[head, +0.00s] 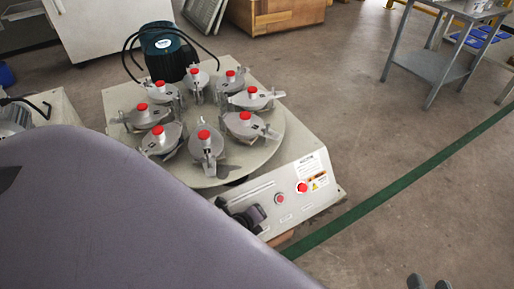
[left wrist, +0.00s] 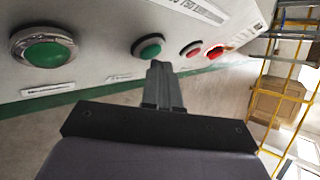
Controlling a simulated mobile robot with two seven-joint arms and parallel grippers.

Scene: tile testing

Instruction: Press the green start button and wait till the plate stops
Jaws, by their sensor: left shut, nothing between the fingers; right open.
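The machine's sloped front panel (head: 318,197) carries the buttons. In the left wrist view there are two green buttons: a large one with a metal ring (left wrist: 45,50) at the left and a smaller one (left wrist: 150,46) near the middle. Their labels are too blurred to read. My left gripper (left wrist: 159,68) is shut and empty, its tips just below the smaller green button in the picture; I cannot tell whether they touch it. In the head view my left gripper (head: 254,217) is over the panel and the green buttons are hidden. The round plate (head: 259,152) carries several clamps with red knobs. My right gripper (head: 430,283) is open at the bottom edge.
A red button (head: 280,198) and a red emergency-stop knob (head: 302,187) are on the panel, right of the left gripper. A blue-green motor (head: 166,55) with black cables stands behind the plate. A grey metal table (head: 428,65) is at the back right. The floor between is clear.

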